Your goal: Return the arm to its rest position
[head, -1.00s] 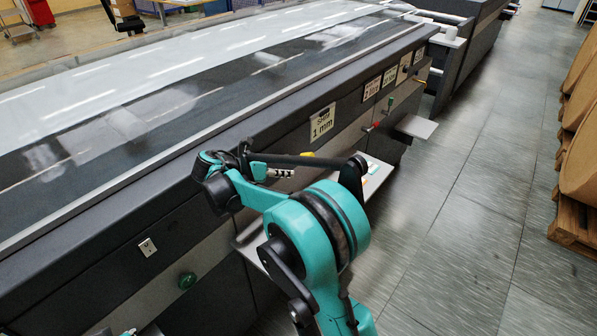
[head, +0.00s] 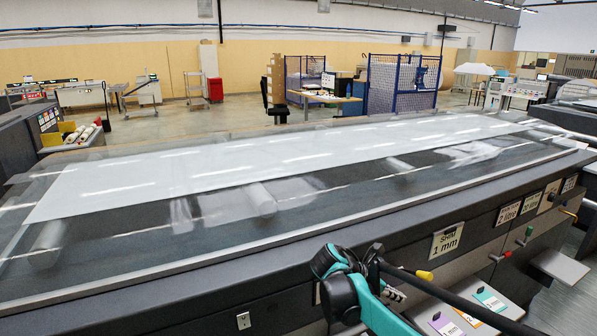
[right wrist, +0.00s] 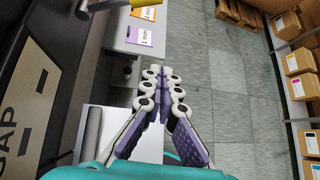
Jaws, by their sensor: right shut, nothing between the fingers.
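My right arm comes in at the bottom of the head view, teal and black, in front of the machine's side. My right gripper (head: 393,294) shows there only in small part, mostly covered by my own arm. In the right wrist view the right gripper (right wrist: 163,75) is shut, its purple-and-white fingers together with nothing between them. It hangs over the grey floor (right wrist: 205,75), beside the machine's shelf. My left gripper is in neither view.
A long printing machine (head: 300,262) spans the head view. A yellow-tipped handle (head: 424,275), a red-knobbed lever (head: 507,254) and a shelf with coloured cards (head: 440,324) are close to my right arm. Boxes (right wrist: 300,61) stand right in the wrist view.

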